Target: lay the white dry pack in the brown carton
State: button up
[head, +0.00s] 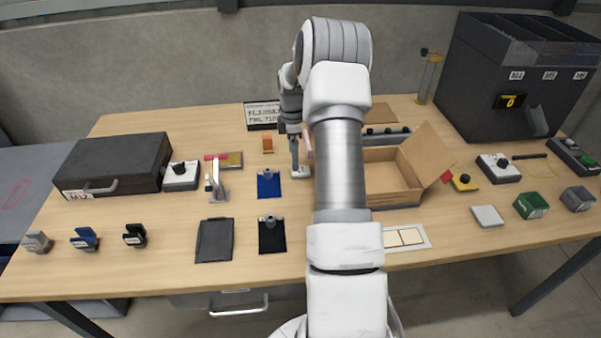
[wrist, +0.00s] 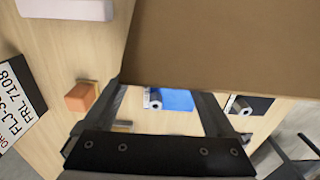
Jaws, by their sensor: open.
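The white dry pack appears to be the pale flat square (head: 488,215) on the right of the table in the head view, apart from my gripper. The open brown carton (head: 392,200) stands right of centre, with a flap raised on its right side. My arm hides its left part. My gripper (head: 298,172) is left of the carton, partly hidden by my arm. In the wrist view its two fingers (wrist: 160,112) are spread with nothing held between them. A large brown surface (wrist: 225,45), probably the carton's side, fills the upper right there.
A blue mat (head: 268,185) and a black mat (head: 271,236) lie left of my arm. A tray with two cream squares (head: 424,233) lies in front of the carton. A green box (head: 530,205) is right of the pack. A dark bin unit (head: 490,85) stands at back right.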

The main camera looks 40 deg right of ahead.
aim_at(300, 172)
jog(key=shift+w+d+f, duration=0.1)
jog(key=shift+d+f, duration=0.05)
jog(key=shift+f, duration=1.35)
jog(key=shift+w+d+f, duration=0.1)
jog(key=shift+f, duration=1.4)
grip_shut()
jog(key=shift+r, duration=0.15)
